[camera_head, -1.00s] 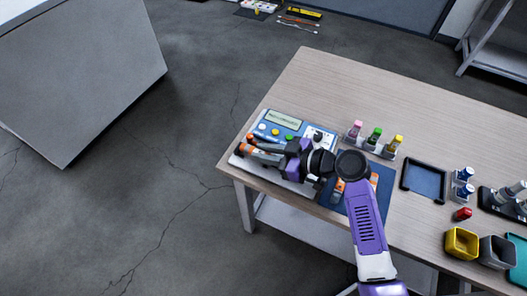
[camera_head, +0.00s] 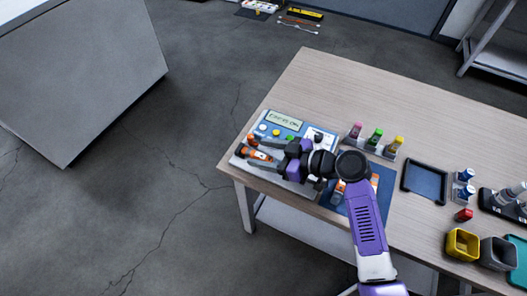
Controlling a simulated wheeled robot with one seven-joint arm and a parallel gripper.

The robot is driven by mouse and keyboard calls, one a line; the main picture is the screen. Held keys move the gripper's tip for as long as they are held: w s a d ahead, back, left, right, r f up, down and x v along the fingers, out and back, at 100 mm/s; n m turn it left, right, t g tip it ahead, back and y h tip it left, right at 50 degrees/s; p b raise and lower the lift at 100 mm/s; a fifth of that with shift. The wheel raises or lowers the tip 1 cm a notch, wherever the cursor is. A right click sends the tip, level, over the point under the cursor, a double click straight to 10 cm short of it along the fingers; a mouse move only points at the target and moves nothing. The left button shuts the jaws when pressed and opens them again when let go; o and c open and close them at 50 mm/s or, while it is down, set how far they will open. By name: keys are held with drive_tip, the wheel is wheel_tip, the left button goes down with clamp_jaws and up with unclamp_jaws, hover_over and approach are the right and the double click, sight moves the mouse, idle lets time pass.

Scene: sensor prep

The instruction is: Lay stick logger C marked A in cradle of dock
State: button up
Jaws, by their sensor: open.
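The dock (camera_head: 266,126) is a pale-edged blue panel with a display and coloured buttons, at the table's left front corner. My gripper (camera_head: 250,153) is low over the dock's front part, its dark fingers spread and pointing left. An orange and black stick logger (camera_head: 260,155) lies on the dock between the fingers, apparently clear of them. Its letter is too small to read, and my gripper hides part of the cradle area. Another orange piece (camera_head: 340,188) shows on the blue mat (camera_head: 384,187), partly hidden by my arm.
A rack of pink, green and yellow capped bottles (camera_head: 375,141) stands right of the dock. A dark-rimmed tray (camera_head: 424,182), a red item (camera_head: 464,214), a yellow bin (camera_head: 461,243) and a grey bin (camera_head: 497,252) are further right. The table's back is clear.

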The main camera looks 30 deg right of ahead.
drive_tip(key=shift+s+d+f+p, duration=0.1)
drive_tip(key=shift+s+f+p, duration=0.25)
drive_tip(key=shift+f, duration=0.15)
drive_tip(key=shift+w+r+p, duration=0.2)
drive_tip(key=shift+r+p, duration=1.85)
drive_tip(key=shift+r, duration=1.3)
drive_tip(key=w+d+r+m+t+h, duration=0.2)
drive_tip(key=w+d+m+h, duration=0.1)
drive_tip(key=d+m, duration=0.1)
drive_tip(key=s+d+m+t+h, duration=0.2)
drive_tip(key=s+d+m+h, duration=0.3)
drive_tip(key=s, duration=0.4)
drive_tip(key=s+a+r, duration=0.2)
drive_tip(key=s+a, duration=0.1)
drive_tip(key=s, duration=0.6)
drive_tip(key=s+a+r+n, duration=0.1)
drive_tip(key=s+a+r, duration=0.1)
drive_tip(key=s, duration=0.8)
drive_tip(key=s+a+r, duration=0.3)
drive_tip(key=s+a, duration=0.1)
drive_tip(key=s, duration=0.5)
drive_tip(key=shift+s+a+n, duration=0.2)
drive_tip(key=shift+n, duration=0.2)
